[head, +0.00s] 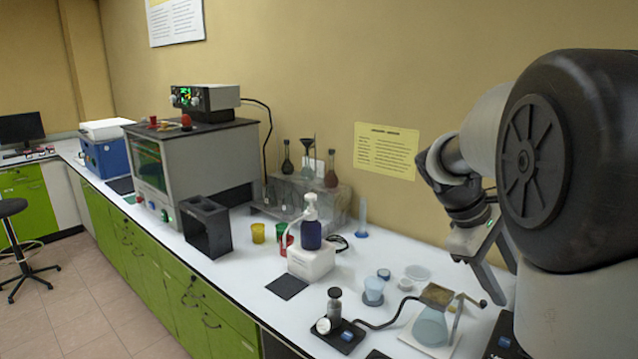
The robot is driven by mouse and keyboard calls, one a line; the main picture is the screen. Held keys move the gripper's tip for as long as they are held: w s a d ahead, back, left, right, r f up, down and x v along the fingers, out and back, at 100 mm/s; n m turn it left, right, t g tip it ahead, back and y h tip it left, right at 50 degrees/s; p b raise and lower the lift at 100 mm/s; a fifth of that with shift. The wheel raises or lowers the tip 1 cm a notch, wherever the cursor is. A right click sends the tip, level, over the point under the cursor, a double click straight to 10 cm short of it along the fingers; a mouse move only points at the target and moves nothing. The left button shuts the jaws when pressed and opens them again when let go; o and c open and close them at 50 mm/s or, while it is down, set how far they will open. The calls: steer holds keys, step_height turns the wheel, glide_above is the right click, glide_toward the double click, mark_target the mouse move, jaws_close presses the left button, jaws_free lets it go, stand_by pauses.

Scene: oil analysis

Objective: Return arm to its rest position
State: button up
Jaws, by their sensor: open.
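My arm (490,140) is folded at the right side of the head view, its large dark joint nearest the camera. My gripper (502,278) hangs low in front of the wall, above the right end of the white bench (235,285). Its fingers point down and to the right, open, with nothing seen between them. Part of the hand is hidden behind my arm. A glass flask (431,327) on a stand is on the bench below and left of the gripper, apart from it.
Further left are a black open box (205,228) and a large grey instrument (205,150). The air above the bench's middle is clear.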

steer(key=s+a+r+m+t+y+p, duration=0.2)
steer(key=s+a+m+t+y, duration=0.4)
steer(key=s+a, duration=1.1)
steer(key=shift+s+a+r+m+y, duration=0.25)
steer(key=shift+a+r+m+y, duration=0.3)
steer(key=shift+a, duration=0.6)
steer(key=shift+f, duration=0.15)
